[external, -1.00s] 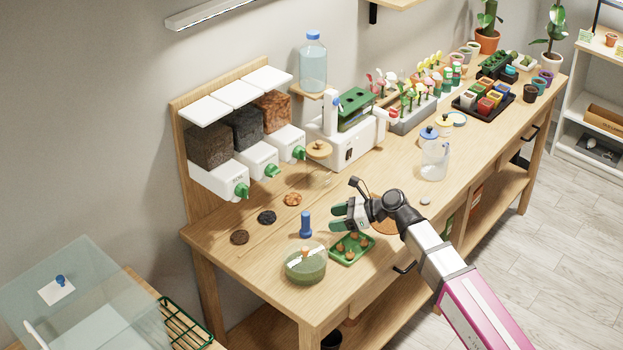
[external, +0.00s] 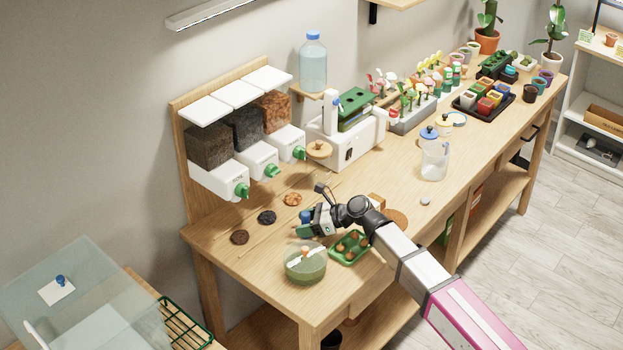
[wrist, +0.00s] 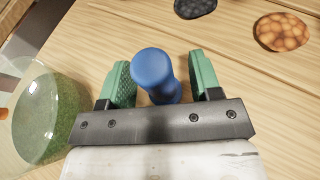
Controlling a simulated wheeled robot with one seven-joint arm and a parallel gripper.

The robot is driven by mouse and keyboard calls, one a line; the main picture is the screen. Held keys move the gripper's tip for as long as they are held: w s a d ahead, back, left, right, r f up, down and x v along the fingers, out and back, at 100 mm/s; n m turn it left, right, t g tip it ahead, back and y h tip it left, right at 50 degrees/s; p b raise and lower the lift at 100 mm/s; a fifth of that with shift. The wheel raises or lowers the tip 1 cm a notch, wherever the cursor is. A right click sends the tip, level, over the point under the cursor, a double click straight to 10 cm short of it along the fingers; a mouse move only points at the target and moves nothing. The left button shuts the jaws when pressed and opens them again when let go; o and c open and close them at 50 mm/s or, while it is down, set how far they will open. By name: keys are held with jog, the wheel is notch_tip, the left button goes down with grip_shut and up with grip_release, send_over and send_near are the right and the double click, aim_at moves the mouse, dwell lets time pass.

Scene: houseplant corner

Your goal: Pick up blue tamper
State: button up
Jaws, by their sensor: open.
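The blue tamper (wrist: 155,72) stands upright on the wooden bench, seen from above in the wrist view. My gripper (wrist: 160,85) is open, with one green finger on each side of the tamper. The tamper sits between the fingers, a little nearer the left one. Small gaps show on both sides, so no grip is visible. In the external view my gripper (external: 303,222) is low over the bench and covers most of the tamper; a bit of blue (external: 306,215) shows beside the fingers.
A glass bowl with green contents (external: 306,266) stands close by, also at the left of the wrist view (wrist: 50,110). A green tray with several small pots (external: 350,247) is below my wrist. Dark and orange discs (external: 267,217) lie behind. The bench front left is clear.

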jog(key=c, duration=1)
jog(key=shift+r, duration=0.1)
